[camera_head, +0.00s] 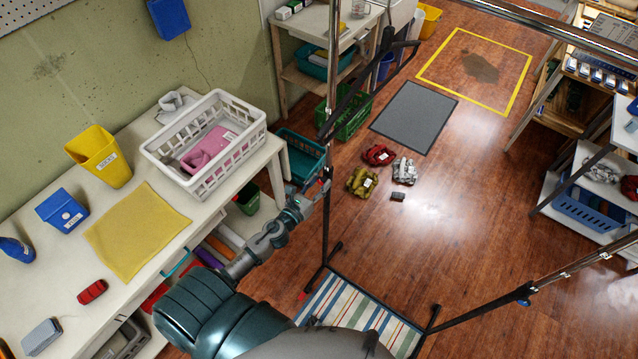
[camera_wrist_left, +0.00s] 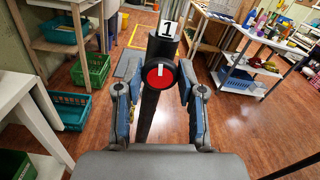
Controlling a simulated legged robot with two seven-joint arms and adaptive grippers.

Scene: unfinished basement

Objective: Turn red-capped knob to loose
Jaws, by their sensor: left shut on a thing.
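The red-capped knob (camera_wrist_left: 160,76) has a black rim and a white line that stands about upright. It sits on a black post (camera_wrist_left: 146,118), below a white tag with "1" (camera_wrist_left: 167,28). My left gripper (camera_wrist_left: 160,82) has one blue-padded finger on each side of the knob and is shut on it. In the head view my left gripper (camera_head: 318,190) reaches the dark upright of a metal rack (camera_head: 326,225); the knob is too small there to make out well. My right gripper is not in view.
A white table (camera_head: 205,222) with a white basket (camera_head: 216,107) stands at left. A striped mat (camera_head: 352,310) lies under the rack. Several shoes (camera_head: 362,181) lie on the wooden floor beyond. Shelves (camera_head: 588,185) stand at right. The floor between is mostly clear.

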